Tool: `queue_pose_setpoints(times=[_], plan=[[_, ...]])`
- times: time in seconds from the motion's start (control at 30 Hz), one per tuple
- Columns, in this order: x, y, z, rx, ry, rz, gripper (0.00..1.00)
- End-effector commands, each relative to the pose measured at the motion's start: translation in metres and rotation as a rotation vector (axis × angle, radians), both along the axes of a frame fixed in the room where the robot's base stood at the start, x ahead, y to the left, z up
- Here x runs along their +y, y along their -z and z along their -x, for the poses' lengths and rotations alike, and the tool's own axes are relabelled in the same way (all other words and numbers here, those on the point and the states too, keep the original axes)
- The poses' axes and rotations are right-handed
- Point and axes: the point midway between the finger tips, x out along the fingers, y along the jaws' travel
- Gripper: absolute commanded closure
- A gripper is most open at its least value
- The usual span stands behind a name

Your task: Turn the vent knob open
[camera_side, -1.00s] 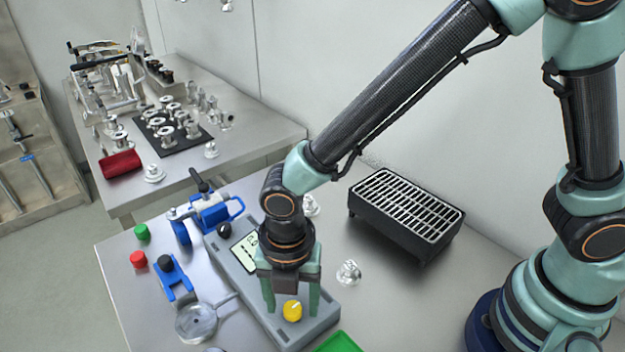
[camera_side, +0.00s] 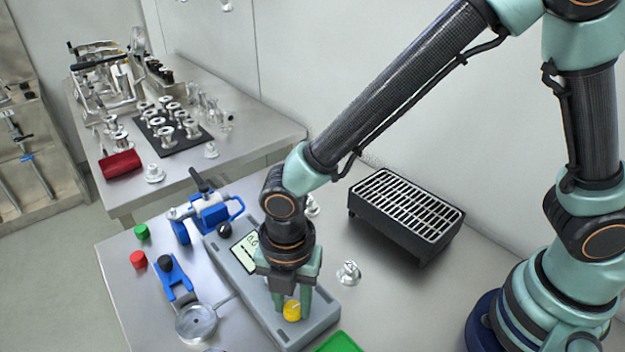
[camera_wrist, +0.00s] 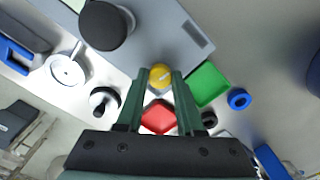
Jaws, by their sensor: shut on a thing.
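A yellow knob (camera_side: 292,312) with a pale mark on top sits near the front end of a grey control box (camera_side: 321,313). My gripper (camera_side: 292,309) points down over the box and is shut on the yellow knob, one finger on each side. In the wrist view the knob (camera_wrist: 160,74) shows between the fingertips (camera_wrist: 160,80). The box has a display (camera_side: 245,251), partly hidden by my gripper, and a black knob (camera_side: 224,229) at its far end.
A blue clamp device (camera_side: 212,212) stands beyond the box. A round glass-like dish (camera_side: 196,323) and blue stand (camera_side: 174,278) are left of it. A green tray (camera_side: 340,344) lies in front. A black grated box (camera_side: 405,215) stands behind right.

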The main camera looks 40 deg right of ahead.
Motion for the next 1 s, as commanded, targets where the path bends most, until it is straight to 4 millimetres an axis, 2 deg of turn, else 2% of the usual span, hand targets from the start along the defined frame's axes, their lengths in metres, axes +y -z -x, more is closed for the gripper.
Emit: queue_pose_setpoints(times=[1.0], plan=[[-0.0003,-0.0011,0.0009,0.001,0.943,0.001,1.00]])
